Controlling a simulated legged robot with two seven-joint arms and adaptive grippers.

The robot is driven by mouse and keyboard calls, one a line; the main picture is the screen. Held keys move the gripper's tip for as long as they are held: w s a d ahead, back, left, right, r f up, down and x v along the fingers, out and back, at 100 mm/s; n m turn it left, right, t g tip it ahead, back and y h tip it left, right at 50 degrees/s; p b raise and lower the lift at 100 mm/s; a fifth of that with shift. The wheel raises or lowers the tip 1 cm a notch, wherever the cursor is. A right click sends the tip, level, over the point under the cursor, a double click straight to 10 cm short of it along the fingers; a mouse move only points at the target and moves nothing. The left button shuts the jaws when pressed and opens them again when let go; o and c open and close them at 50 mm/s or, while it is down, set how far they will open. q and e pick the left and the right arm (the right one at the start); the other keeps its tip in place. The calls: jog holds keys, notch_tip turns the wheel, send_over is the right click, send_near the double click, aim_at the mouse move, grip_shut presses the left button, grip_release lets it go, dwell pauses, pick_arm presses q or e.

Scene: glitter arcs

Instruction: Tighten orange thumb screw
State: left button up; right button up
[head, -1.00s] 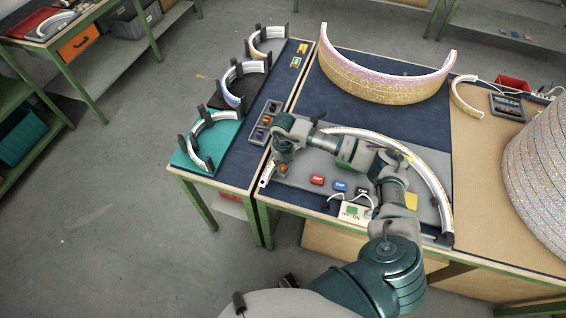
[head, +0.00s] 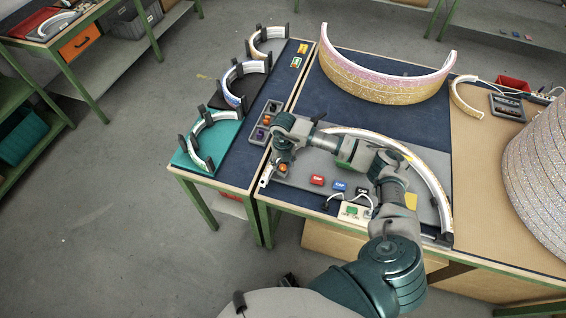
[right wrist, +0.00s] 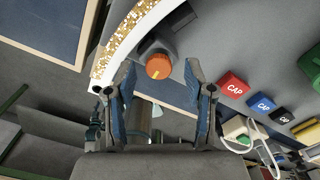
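The orange thumb screw (right wrist: 158,66) has a round knob with a yellow line across its face. It sits on a grey block beside the end of the glitter arc (right wrist: 127,38). In the head view the screw (head: 282,168) is a small orange spot under my right gripper (head: 276,163). In the right wrist view my right gripper (right wrist: 160,72) is open, with one fingertip on each side of the knob. Gaps show between fingers and knob, so it is not gripped. My left gripper is not in view.
Red, blue and black CAP blocks (right wrist: 232,84) lie right of the screw, near a white switch box (head: 354,211) with cables. A grey tray (head: 259,134) of coloured knobs stands to the left. A large glittery arc (head: 385,88) stands behind.

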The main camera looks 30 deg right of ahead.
aim_at(283, 166)
notch_tip(283, 166, up, 12)
dwell(0.6)
jog(key=shift+f, duration=0.15)
